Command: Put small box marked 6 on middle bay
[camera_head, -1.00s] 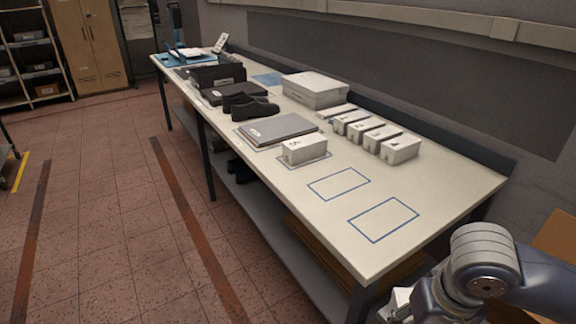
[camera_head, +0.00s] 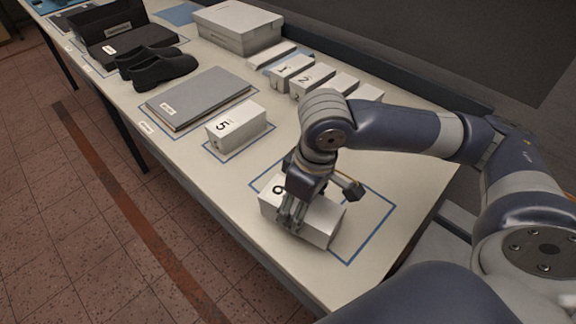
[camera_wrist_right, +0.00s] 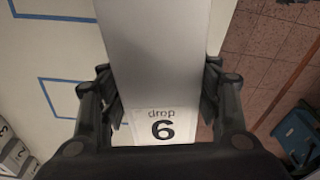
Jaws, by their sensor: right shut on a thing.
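The small white box marked 6 (camera_head: 325,219) is between the fingers of my right gripper (camera_head: 291,214), near the front edge of the table. In the right wrist view the gripper (camera_wrist_right: 162,107) straddles the box (camera_wrist_right: 155,55), and its "drop 6" label faces the camera. The middle bay's blue outline (camera_head: 262,176) shows partly beside box 5; my gripper and the held box hide much of it. I cannot tell whether the box touches the table. My left gripper is not in view.
Box 5 (camera_head: 235,125) sits inside its outlined bay on the left. Another blue outline (camera_head: 372,235) lies to the right of the held box. Several small boxes (camera_head: 292,70) stand in a row behind. A grey folder-like slab (camera_head: 198,97) and dark shoes (camera_head: 160,68) lie farther left.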

